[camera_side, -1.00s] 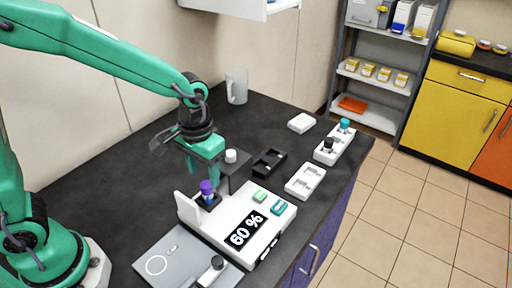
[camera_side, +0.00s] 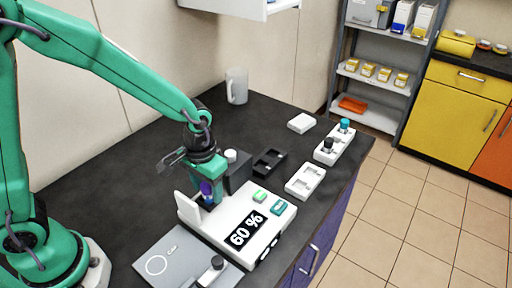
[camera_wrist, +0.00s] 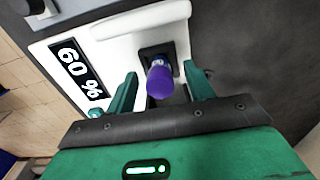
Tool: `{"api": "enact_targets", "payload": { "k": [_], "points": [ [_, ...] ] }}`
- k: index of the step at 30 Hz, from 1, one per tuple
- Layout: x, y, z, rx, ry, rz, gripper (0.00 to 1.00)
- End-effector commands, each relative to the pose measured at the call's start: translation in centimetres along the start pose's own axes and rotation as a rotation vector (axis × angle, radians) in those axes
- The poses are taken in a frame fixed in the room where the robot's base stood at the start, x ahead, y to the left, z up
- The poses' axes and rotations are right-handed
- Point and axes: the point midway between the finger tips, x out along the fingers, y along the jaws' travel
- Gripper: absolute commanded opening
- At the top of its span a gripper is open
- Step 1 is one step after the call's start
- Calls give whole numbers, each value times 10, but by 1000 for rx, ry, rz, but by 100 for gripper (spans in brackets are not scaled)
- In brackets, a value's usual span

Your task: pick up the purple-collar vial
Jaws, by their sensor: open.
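The purple-collar vial (camera_wrist: 160,80) stands in a dark socket of the white device that reads 60 %. In the side view the vial (camera_side: 207,190) is partly hidden by my gripper (camera_side: 207,196), which is lowered around it. In the wrist view my gripper (camera_wrist: 163,90) is open, with one green finger on each side of the vial's purple top and a visible gap on both sides. The vial's lower part is hidden in the socket.
The white device (camera_side: 213,225) has a raised white lid beside the vial. A dark block with a white-capped vial (camera_side: 231,156) stands close behind my gripper. White racks (camera_side: 305,181) and a dark tray (camera_side: 269,162) lie to the right. A mug (camera_side: 236,86) stands at the back.

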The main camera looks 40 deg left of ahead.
Motion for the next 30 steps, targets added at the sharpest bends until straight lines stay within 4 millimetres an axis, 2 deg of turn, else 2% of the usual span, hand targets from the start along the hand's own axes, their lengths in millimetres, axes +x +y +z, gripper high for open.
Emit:
{"api": "enact_targets", "payload": {
  "k": [11,18,30],
  "points": [
    [0,0,0,0,0,0,51],
    [0,0,0,0,0,0,5],
    [-4,0,0,0,1,0,5]
  ]
}}
